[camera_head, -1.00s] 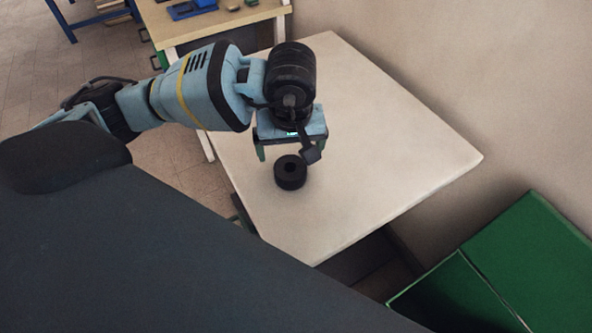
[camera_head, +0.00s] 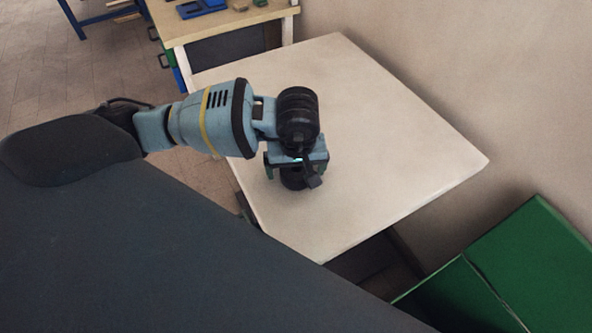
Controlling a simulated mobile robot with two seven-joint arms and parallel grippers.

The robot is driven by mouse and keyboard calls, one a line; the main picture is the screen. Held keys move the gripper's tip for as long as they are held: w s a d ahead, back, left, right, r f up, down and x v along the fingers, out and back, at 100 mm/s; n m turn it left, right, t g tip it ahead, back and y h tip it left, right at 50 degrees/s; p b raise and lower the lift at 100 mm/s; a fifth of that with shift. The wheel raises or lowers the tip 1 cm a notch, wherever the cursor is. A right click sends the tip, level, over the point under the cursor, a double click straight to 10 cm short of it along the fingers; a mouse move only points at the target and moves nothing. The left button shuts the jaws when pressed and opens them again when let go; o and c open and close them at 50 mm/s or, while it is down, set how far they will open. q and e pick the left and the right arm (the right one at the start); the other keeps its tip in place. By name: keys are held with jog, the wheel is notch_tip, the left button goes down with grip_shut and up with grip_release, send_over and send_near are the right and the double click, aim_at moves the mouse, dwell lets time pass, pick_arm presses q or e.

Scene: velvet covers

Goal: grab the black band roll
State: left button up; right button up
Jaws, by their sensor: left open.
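The black band roll (camera_head: 291,184) is a short black ring on the white table (camera_head: 395,150), near its left side. It is mostly hidden by my left gripper (camera_head: 291,179), which is low over it. One finger shows at the roll's left and a dark part at its right. The gripper is open; whether the fingers touch the roll I cannot tell. My right gripper is not in view.
A wooden workbench (camera_head: 220,24) with blue items stands behind the table. A green box (camera_head: 510,265) is at the lower right. A wall borders the table's right side. The table top around the roll is clear.

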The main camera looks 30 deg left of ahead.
pick_arm(q)
jog(key=c, duration=1.1)
jog(key=shift+r, duration=0.1)
